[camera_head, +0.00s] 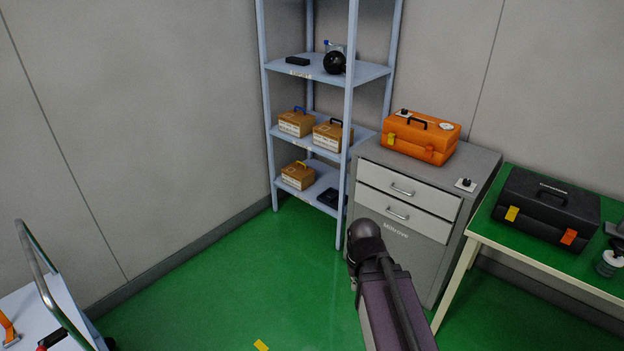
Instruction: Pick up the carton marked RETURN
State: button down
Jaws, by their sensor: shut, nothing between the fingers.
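Several small brown cartons with white labels stand on the blue-grey shelf rack (352,110). On the middle shelf are a carton with a blue handle (296,123) and, to its right, a carton with a black handle (331,136), partly behind the rack's front post. On the shelf below stands a carton with a yellow handle (298,177). The label print is too small to read, so I cannot tell which is marked RETURN. My arm rises at the lower middle, in front of the grey cabinet and apart from the cartons. My gripper's fingers do not show.
The grey drawer cabinet (410,230) right of the rack bears an orange toolbox (420,139). A green-topped table (520,236) with a black toolbox (545,208) stands at right. A trolley (25,300) is at lower left.

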aim_at(298, 174)
jog(key=u, duration=0.25)
jog(key=i, duration=1.95)
jog(key=u, duration=0.25)
jog(key=i, duration=1.75)
jog(key=z, duration=0.2)
